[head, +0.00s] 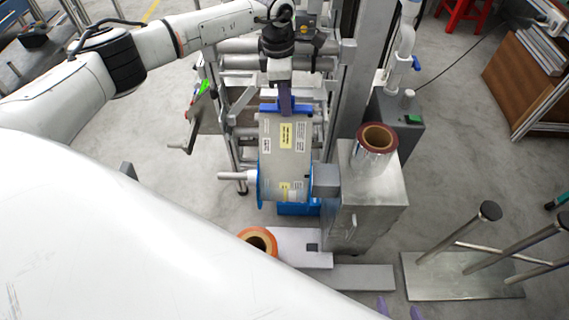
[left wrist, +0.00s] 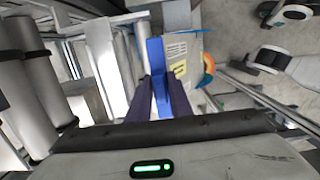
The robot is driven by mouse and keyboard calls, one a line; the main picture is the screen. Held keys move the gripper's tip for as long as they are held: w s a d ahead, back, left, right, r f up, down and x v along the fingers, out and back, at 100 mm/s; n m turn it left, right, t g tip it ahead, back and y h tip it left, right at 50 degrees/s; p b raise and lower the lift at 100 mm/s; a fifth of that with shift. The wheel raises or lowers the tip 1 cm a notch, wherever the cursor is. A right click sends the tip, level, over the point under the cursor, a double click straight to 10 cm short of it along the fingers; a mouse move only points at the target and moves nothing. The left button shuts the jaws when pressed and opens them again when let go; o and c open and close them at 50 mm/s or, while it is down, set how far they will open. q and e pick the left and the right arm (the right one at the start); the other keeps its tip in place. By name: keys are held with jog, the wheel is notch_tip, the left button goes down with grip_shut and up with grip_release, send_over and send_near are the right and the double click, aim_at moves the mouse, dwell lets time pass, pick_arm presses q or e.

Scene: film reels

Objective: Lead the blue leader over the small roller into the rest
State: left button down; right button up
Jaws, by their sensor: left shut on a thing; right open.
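My left gripper (head: 286,108) is shut on the blue leader (head: 268,109), a flat blue bar at the upper end of a grey labelled web (head: 281,140). The web runs down to a blue-flanged reel (head: 260,190) on a spindle. In the left wrist view the blue leader (left wrist: 156,56) stands between the dark purple fingers (left wrist: 162,100). Several metal rollers (head: 231,46) lie behind the gripper; I cannot tell which is the small roller or which part is the rest. My right gripper (head: 399,309) shows only purple fingertips, apart and empty, at the bottom edge.
A silver roll (head: 374,147) stands on a metal cabinet (head: 372,201) right of the reel. An orange-rimmed roll (head: 257,240) lies in front. A stand with slanted posts (head: 460,275) is at lower right. A tall grey column (head: 358,75) rises right of the rollers.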

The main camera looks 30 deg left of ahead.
pick_arm(q)
jog(key=shift+w+a+b, duration=0.25)
jog(key=shift+w+b, duration=0.25)
jog(key=shift+w+a+b, duration=0.2)
jog(key=shift+w+b, duration=0.25)
jog(key=shift+b, duration=0.05)
pick_arm(e)
jog(key=shift+f, duration=1.15)
pick_arm(q)
jog(key=shift+r, duration=0.1)
